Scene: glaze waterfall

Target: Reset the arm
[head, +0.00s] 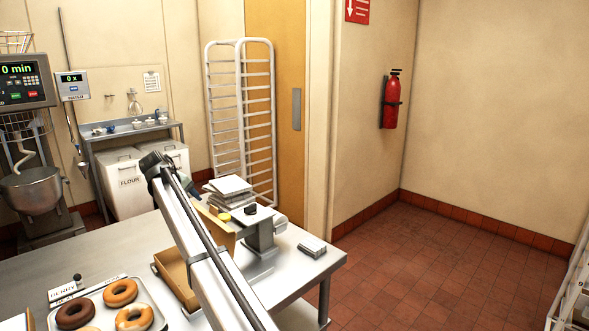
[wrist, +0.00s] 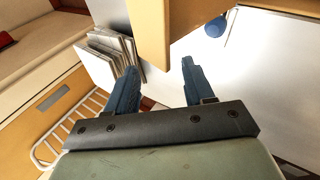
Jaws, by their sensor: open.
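My gripper (wrist: 160,84) is open in the wrist view, with its two blue fingers apart and nothing between them. In the head view my arm reaches up from the bottom centre over the table, and its wrist end hides most of the gripper. A stack of flat pale pieces (wrist: 104,58) shows beyond the left finger in the wrist view; a similar stack (head: 229,188) stands behind the arm in the head view. A tan cardboard panel (wrist: 151,38) shows beyond the fingers. An open cardboard box (head: 172,268) lies beside and partly behind my arm.
A steel table (head: 35,262) carries a tray (head: 152,302) of doughnuts at the front left. A scale-like stand (head: 262,238) is right of my arm, with a small grey block (head: 312,246) near the table's right edge. A white rack (head: 240,120) stands behind.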

